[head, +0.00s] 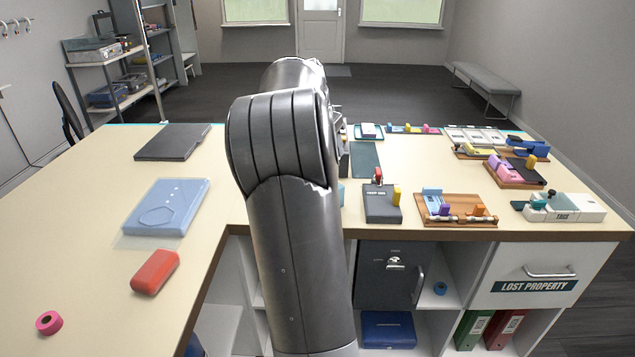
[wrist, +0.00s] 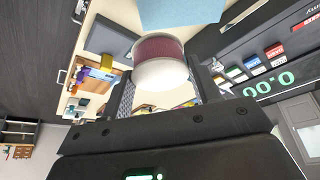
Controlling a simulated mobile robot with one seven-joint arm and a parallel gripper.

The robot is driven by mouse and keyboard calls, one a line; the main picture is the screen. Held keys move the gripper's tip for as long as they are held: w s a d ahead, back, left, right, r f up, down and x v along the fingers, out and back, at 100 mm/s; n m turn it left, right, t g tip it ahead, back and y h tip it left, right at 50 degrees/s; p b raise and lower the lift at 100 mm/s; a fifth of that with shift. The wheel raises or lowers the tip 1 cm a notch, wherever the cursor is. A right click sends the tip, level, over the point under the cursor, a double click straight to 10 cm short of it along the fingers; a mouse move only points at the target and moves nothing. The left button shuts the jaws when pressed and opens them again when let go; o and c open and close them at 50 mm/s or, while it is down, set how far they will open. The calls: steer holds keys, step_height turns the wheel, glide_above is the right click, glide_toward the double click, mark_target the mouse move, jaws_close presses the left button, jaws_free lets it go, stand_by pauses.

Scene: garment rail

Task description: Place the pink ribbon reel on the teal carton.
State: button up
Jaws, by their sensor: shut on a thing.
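My gripper (wrist: 165,82) is shut on a round reel (wrist: 159,50) with a dark pink-maroon band and a white end, which I take for the pink ribbon reel. A light teal-blue flat face (wrist: 180,12), likely the teal carton, fills the top of the wrist view, just beyond the reel. I cannot tell whether the two touch. In the head view my arm hides the gripper and the reel. A small teal patch (head: 341,194) shows at the arm's right edge, mostly hidden.
A small pink ring (head: 49,323), a red case (head: 155,272), a blue folder (head: 166,207) and a dark laptop-like slab (head: 173,142) lie on the left counter. A dark stamp box (head: 382,204) and wooden trays (head: 457,209) crowd the right counter.

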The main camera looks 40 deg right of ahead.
steer(key=s+d+m, duration=0.2)
steer(key=s+d, duration=0.3)
steer(key=shift+g, duration=0.3)
steer(key=w+a+f, duration=0.1)
steer(key=w+f, duration=0.1)
steer(key=w, duration=0.1)
steer(key=w+a+f, duration=0.2)
steer(key=w, duration=0.1)
steer(key=w+a+f, duration=0.1)
steer(key=w+f, duration=0.1)
steer(key=w, duration=0.2)
steer(key=shift+a+f, duration=0.15)
steer(key=shift+f, duration=1.95)
steer(key=shift+f, duration=0.1)
steer(key=o, duration=1)
steer(key=v, duration=1.2)
steer(key=shift+a, duration=0.15)
